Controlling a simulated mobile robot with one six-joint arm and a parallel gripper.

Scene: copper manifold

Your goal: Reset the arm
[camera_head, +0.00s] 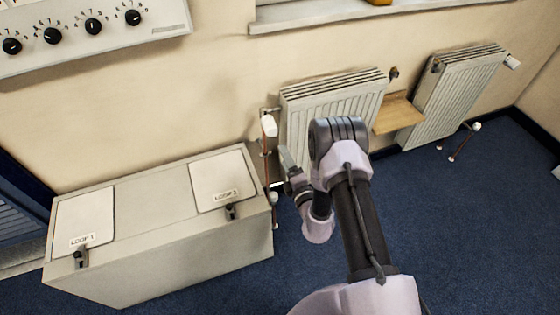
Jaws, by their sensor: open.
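My arm rises from the bottom of the view and bends in front of the left radiator. My gripper (287,160) is at the left end of the arm, just right of the grey cabinet. It is open, and I see nothing held in it. Its fingers are small and partly hidden by the wrist. A thin copper pipe (265,155) with a white valve head (269,126) stands just left of the gripper. I cannot tell whether they touch.
A grey cabinet (170,262) with two labelled lids stands at left. The left radiator (335,90) and right radiator (455,95) hang on the wall, with a wooden shelf (398,113) between them. A dial panel (90,35) is at upper left. Blue floor (480,230) is clear at right.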

